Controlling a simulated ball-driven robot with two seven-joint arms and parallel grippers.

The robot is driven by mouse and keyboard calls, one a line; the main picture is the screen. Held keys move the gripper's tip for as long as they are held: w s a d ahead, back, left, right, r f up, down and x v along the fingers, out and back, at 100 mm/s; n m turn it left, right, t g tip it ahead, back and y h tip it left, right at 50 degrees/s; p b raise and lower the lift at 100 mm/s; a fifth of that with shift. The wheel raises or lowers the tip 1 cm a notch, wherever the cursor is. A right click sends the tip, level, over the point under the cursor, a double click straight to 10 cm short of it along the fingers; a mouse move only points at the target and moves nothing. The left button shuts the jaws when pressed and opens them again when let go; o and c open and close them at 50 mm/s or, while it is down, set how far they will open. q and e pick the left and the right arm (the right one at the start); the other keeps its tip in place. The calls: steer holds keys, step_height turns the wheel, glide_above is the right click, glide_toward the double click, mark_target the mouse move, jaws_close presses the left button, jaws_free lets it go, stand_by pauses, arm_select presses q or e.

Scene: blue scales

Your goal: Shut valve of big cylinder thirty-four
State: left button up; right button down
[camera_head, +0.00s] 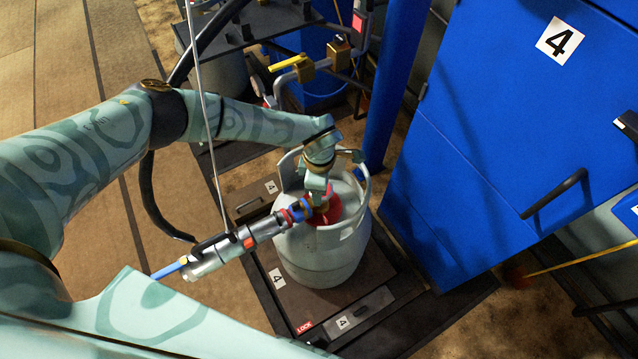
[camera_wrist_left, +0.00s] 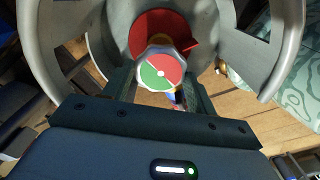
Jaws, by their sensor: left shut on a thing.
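A big pale grey gas cylinder (camera_head: 318,262) stands upright on a dark platform, with a collar guard around its top. Its valve knob (camera_wrist_left: 160,72), with a red and green face, sits inside the collar in the left wrist view. Behind the knob is a red disc (camera_wrist_left: 147,30) with a pointed tab at its right. My left gripper (camera_head: 320,196) reaches down into the collar and is shut on the valve knob, one finger on each side. In the head view the gripper hides most of the knob. My right gripper is not in view.
A hose connector (camera_head: 235,248) runs from the valve to the lower left. The platform (camera_head: 292,300) carries labels reading 4 and LOCK. A blue cabinet (camera_head: 490,130) marked 4 stands at right. Pipes with a yellow-handled valve (camera_head: 286,62) stand behind. Wooden floor lies at left.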

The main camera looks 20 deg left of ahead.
arm_select(q)
steer(key=m, duration=0.3)
steer(key=shift+w+a+m, duration=0.1)
steer(key=shift+m, duration=0.3)
steer(key=m, duration=0.3)
steer(key=shift+w+m, duration=0.1)
steer(key=shift+m, duration=0.2)
steer(key=m, duration=0.2)
steer(key=shift+m, duration=0.4)
steer(key=m+b, duration=0.1)
steer(key=m, duration=0.3)
steer(key=shift+w+m, duration=0.1)
steer(key=shift+m, duration=1.1)
steer(key=shift+d+m+b, duration=0.2)
steer(key=shift+m+b, duration=0.15)
steer(key=shift+m, duration=1.75)
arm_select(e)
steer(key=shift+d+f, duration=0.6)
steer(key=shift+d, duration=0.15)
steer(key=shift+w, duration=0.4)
